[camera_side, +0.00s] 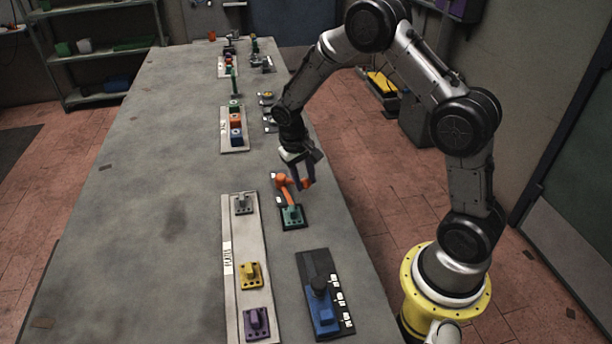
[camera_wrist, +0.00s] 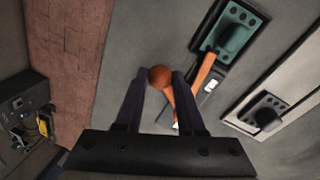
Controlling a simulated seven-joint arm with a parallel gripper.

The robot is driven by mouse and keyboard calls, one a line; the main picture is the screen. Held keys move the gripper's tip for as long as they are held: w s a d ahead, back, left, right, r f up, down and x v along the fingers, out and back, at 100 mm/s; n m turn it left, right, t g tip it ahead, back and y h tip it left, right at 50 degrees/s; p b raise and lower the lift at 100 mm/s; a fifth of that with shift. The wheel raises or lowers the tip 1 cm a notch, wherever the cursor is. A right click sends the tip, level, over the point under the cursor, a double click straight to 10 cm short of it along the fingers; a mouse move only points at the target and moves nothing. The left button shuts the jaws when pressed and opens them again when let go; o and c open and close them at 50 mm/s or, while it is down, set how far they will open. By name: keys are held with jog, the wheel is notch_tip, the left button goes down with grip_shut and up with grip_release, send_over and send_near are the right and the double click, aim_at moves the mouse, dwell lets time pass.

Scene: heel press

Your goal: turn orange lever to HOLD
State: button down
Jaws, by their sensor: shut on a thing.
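The orange lever (camera_side: 291,196) rises from a green base (camera_side: 292,216) on a dark plate near the table's right edge. In the wrist view the lever (camera_wrist: 203,69) runs from the green base (camera_wrist: 228,36) to a bend, and its round orange knob (camera_wrist: 160,76) sits between my fingertips. My gripper (camera_side: 296,181) is shut on the lever at its knob end, as the wrist view also shows for my gripper (camera_wrist: 164,76). A white label (camera_wrist: 211,86) shows beside the lever; its lettering is too small to read, and the HOLD mark cannot be made out.
A pale board (camera_side: 235,290) with grey, yellow and purple blocks lies left of the lever. A dark panel with a blue device (camera_side: 321,309) lies in front. More coloured fixtures (camera_side: 235,121) stand farther back. The table's left side is mostly bare.

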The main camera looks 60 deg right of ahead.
jog(key=shift+a+r+m, duration=0.1)
jog(key=shift+a+m, duration=0.05)
jog(key=shift+m, duration=0.25)
jog(key=c, duration=0.5)
grip_release()
jog(key=shift+a, duration=0.1)
jog(key=r, duration=0.4)
jog(key=w+a+r, duration=0.1)
jog(key=r, duration=0.4)
jog(key=a+r, duration=0.1)
jog(key=r, duration=0.3)
jog(key=shift+w+a+r, duration=0.15)
jog(key=shift+r, duration=0.1)
